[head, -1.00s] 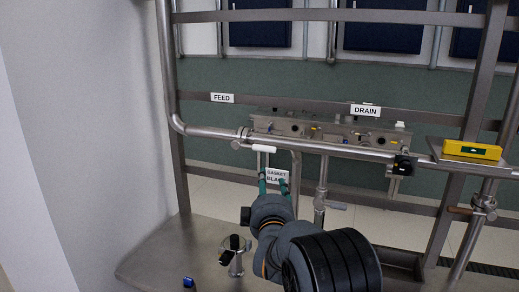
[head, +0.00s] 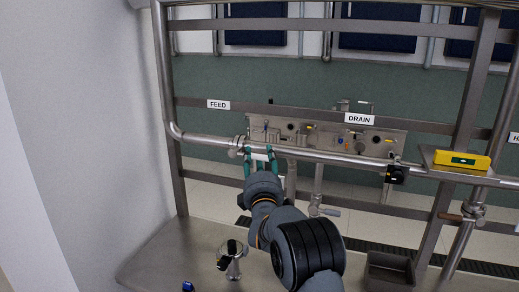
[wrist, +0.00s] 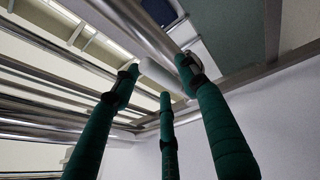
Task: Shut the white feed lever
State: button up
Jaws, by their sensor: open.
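The white feed lever (head: 259,156) is at the left part of the horizontal steel pipe (head: 205,141), below and right of the FEED label (head: 218,104). In the head view it shows only in part between my teal fingers. My gripper (head: 260,160) is open, with fingers on both sides of the lever. In the wrist view the lever's white cylindrical handle (wrist: 160,76) lies between the fingertips of my gripper (wrist: 160,82), and a third finger stands below it. I cannot tell whether any finger touches it.
The DRAIN label (head: 359,118) and a steel manifold (head: 330,130) are behind the pipe. A black knob (head: 397,174) and a yellow level (head: 461,160) are at right. A drain valve handle (head: 329,212) hangs below.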

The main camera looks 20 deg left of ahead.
jog(key=shift+w+a, duration=0.15)
jog(key=shift+w, duration=0.4)
jog(key=c, duration=0.3)
jog(key=c, duration=0.8)
